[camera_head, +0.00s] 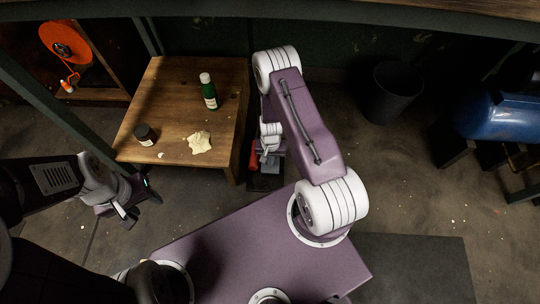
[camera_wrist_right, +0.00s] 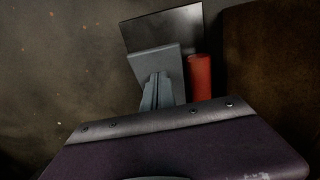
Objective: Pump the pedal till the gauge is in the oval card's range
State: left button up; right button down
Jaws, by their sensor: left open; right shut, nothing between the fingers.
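The foot pump stands on the floor beside the low wooden table's right side. Its red cylinder (camera_head: 253,156) and dark base plate (camera_head: 264,183) show partly behind my right arm. In the right wrist view, the red cylinder (camera_wrist_right: 200,77) stands right of a grey flat part (camera_wrist_right: 153,62), which looks like the pedal. My right gripper (camera_wrist_right: 162,88) is shut and empty, its fingers over that grey part; contact cannot be told. In the head view, it is small beside the pump (camera_head: 267,160). My left gripper (camera_head: 132,214) is open and empty at the left. No gauge or oval card can be made out.
The low table (camera_head: 175,85) carries a green bottle (camera_head: 209,93), a dark jar (camera_head: 145,134) and a pale crumpled scrap (camera_head: 199,142). An orange reel (camera_head: 62,43) is at the back left. A black bin (camera_head: 392,92) and blue tank (camera_head: 500,113) stand right.

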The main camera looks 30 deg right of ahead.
jog(key=shift+w+f+b, duration=0.15)
jog(key=shift+f+b, duration=1.65)
jog(key=shift+f, duration=0.3)
notch_tip(320, 180, up, 5)
jog(key=p, duration=0.5)
jog(key=shift+r, duration=0.1)
jog(key=shift+f, duration=0.2)
